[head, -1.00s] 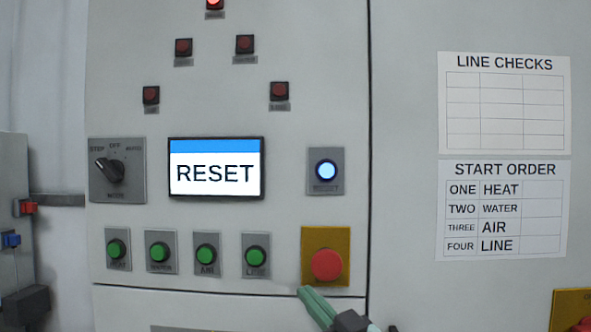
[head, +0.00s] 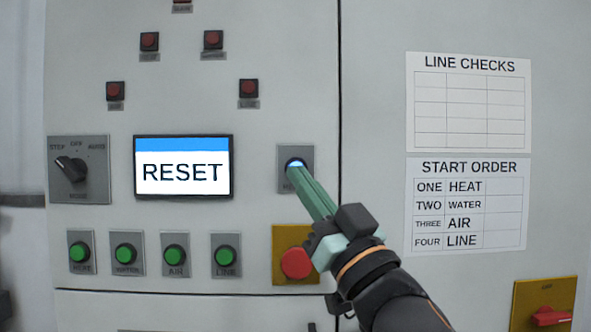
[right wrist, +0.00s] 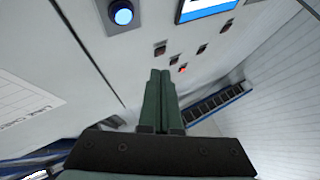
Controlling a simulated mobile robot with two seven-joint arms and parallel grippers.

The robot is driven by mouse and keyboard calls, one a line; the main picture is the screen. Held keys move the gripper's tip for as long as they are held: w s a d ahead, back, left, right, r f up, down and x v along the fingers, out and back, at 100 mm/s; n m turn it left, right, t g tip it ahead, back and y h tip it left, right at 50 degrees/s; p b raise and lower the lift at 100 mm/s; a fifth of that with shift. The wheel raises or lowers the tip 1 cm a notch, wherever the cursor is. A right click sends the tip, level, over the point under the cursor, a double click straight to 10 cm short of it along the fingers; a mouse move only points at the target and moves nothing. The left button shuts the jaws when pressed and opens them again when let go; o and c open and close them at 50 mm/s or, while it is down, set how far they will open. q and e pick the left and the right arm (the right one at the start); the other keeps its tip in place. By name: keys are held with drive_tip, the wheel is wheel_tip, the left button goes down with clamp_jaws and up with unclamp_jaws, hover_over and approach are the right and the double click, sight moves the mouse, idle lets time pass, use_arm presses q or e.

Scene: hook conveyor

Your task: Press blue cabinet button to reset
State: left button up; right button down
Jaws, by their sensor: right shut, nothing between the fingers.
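The blue button (head: 294,162) sits on a grey plate on the cabinet, right of the screen. It is lit, and my fingers cover its lower part in the head view. It also shows lit in the right wrist view (right wrist: 121,13), at the top left. The screen (head: 183,172) reads RESET. My right gripper (head: 298,172) is shut and empty, its fingertips overlapping the button in the head view. In the right wrist view the fingertips (right wrist: 158,72) appear below and right of the button. Contact cannot be told. My left gripper is not in view.
A red mushroom button on a yellow plate (head: 283,234) is just below, partly behind my gripper. Several green buttons (head: 175,254) line up left of it. A mode knob (head: 72,170) is at the far left. A red switch (head: 551,317) is at the lower right.

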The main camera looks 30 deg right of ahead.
drive_tip(key=shift+w, duration=0.1)
drive_tip(key=w+d, duration=0.4)
drive_tip(key=w, duration=0.3)
drive_tip(key=shift+w+d, duration=0.2)
drive_tip(key=shift+d, duration=0.1)
idle(1.9)
drive_tip(key=shift+w+d, duration=0.2)
drive_tip(key=shift+w, duration=0.15)
drive_tip(key=shift+w+d, duration=0.25)
drive_tip(key=shift+w, duration=0.1)
idle(0.7)
drive_tip(key=shift+s, duration=0.1)
drive_tip(key=shift+s+a+b, duration=0.3)
drive_tip(key=shift+s+a, duration=0.15)
drive_tip(key=shift+s, duration=0.15)
drive_tip(key=shift+s+a, duration=0.45)
drive_tip(key=shift+s, duration=0.25)
drive_tip(key=shift+s+a, duration=0.4)
drive_tip(key=shift+s, duration=0.35)
drive_tip(key=shift+s+a, duration=0.45)
drive_tip(key=shift+s, duration=0.25)
